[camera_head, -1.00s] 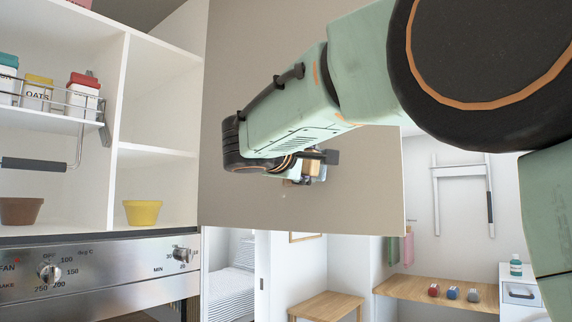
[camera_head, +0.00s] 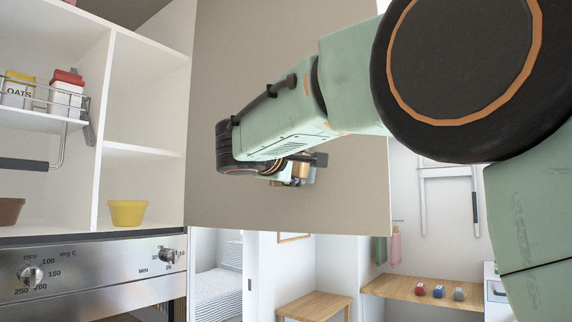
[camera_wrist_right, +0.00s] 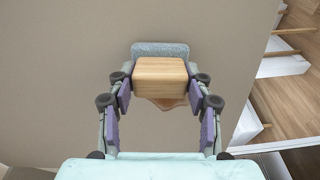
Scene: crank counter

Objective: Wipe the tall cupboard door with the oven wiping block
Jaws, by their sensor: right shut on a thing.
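The tall cupboard door (camera_head: 345,75) is a flat grey-beige panel standing open in the middle of the head view. My right gripper (camera_head: 303,168) is in front of its lower part, mostly hidden behind my own wrist there. In the right wrist view my right gripper (camera_wrist_right: 160,88) is shut on the wiping block (camera_wrist_right: 160,71), a wooden block with a grey-blue pad on its far side. The pad is at the door's surface; whether it touches cannot be told. My left gripper is not in view.
Left of the door is an open white cupboard with a yellow pot (camera_head: 127,213) and a wire rack of jars (camera_head: 66,95). An oven panel (camera_head: 85,270) lies below. A wooden shelf (camera_head: 400,286) with small coloured blocks is at lower right.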

